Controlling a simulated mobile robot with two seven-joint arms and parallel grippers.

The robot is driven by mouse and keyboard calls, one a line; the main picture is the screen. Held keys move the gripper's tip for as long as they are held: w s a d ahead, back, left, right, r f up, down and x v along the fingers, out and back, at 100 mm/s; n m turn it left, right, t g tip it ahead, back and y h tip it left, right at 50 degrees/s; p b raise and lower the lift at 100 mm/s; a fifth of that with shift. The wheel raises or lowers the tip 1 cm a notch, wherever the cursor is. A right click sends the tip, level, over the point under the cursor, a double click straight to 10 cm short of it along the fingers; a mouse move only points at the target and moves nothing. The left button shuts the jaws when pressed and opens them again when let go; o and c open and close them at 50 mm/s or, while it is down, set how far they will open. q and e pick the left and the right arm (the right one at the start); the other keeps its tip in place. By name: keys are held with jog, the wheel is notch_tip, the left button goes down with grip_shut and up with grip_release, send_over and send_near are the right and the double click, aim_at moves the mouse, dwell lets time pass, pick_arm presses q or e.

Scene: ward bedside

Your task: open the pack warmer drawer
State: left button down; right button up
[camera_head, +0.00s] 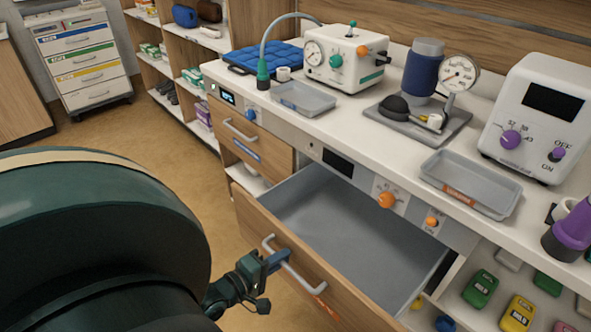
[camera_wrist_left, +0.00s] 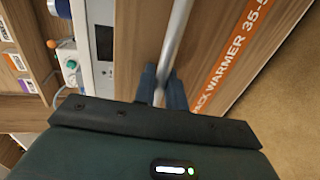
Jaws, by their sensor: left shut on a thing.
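The pack warmer drawer (camera_head: 330,222) is pulled well out from under the counter, and its grey inside looks empty. Its wooden front carries a pale bar handle (camera_head: 292,262) and an orange label, which reads "PACK WARMER 35-" in the left wrist view (camera_wrist_left: 232,55). My left gripper (camera_head: 275,262) is shut on the bar handle. The left wrist view shows the blue fingers (camera_wrist_left: 163,88) on both sides of the bar (camera_wrist_left: 177,40). My right gripper is in neither view.
A closed drawer (camera_head: 245,135) with a handle is left of the open one. The counter above holds a grey tray (camera_head: 470,183), another tray (camera_head: 303,98), a white gauge unit (camera_head: 345,58) and a white dial box (camera_head: 537,115). Open floor (camera_head: 150,150) lies in front of the cabinets.

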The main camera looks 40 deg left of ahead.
pick_arm(q)
jog(key=f+p+v, duration=0.1)
jog(key=v, duration=0.5)
jog(key=shift+f, duration=0.15)
jog(key=shift+s, duration=0.1)
jog(key=c, duration=1.8)
grip_release()
jog(key=v, duration=1.3)
jog(key=shift+s+a, duration=0.1)
